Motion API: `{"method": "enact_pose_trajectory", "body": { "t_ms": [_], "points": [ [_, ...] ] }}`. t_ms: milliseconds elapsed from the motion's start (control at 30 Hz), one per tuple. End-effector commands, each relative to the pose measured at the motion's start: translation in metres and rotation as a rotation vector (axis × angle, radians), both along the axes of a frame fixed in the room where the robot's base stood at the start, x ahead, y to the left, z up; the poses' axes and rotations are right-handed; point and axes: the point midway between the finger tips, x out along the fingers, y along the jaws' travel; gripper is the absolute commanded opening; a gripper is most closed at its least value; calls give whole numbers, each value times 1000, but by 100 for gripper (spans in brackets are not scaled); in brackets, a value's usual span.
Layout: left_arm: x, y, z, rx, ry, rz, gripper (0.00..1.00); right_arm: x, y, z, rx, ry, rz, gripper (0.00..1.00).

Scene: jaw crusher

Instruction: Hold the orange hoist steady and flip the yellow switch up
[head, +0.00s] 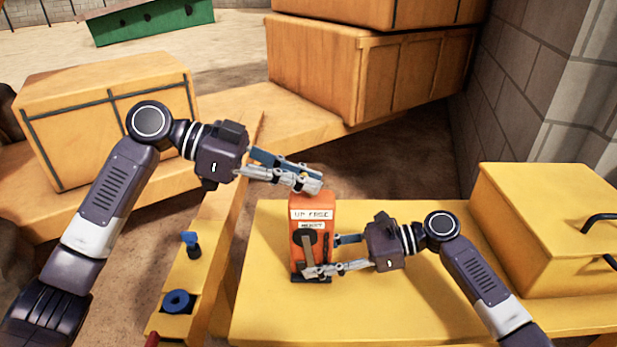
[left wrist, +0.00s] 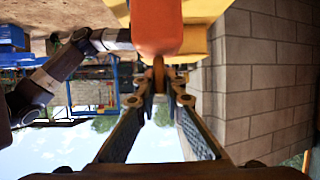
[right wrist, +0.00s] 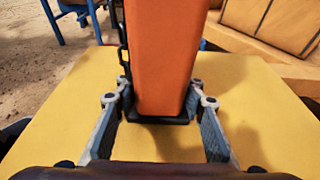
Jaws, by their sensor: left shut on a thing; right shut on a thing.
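My left gripper (head: 312,183) is at the hoist's top, shut on a small tan piece (left wrist: 158,72) below the orange body in the left wrist view. My right gripper (head: 326,256) comes from the right, shut on the hoist's lower body, one finger before the front face. The orange side (right wrist: 165,60) fills the gap in the right wrist view.
A yellow box (head: 540,225) with dark handles stands at the right. Wooden crates (head: 370,75) are behind. A blue knob (head: 178,302) and a blue-topped lever (head: 191,243) sit on the yellow beam at left. The yellow surface (head: 270,320) is clear in front.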

Motion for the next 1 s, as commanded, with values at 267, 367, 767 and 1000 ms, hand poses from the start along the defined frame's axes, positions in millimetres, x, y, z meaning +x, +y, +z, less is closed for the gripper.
{"method": "enact_pose_trajectory", "body": {
  "t_ms": [267, 367, 767, 1000],
  "points": [
    [0, 2, 1, -89, -2, -1, 0, 0, 0, 0, 1, 0, 1, 24],
    [0, 3, 1, -100, -2, 0, 0, 0, 0, 0, 0, 0, 1, 24],
    [0, 3, 1, -104, -3, 1, 0, 0, 0, 0, 0, 0, 1, 24],
    [0, 3, 0, -102, -2, 0, 28, 0, 0, 0, 0, 0, 1, 24]
  ]
}}
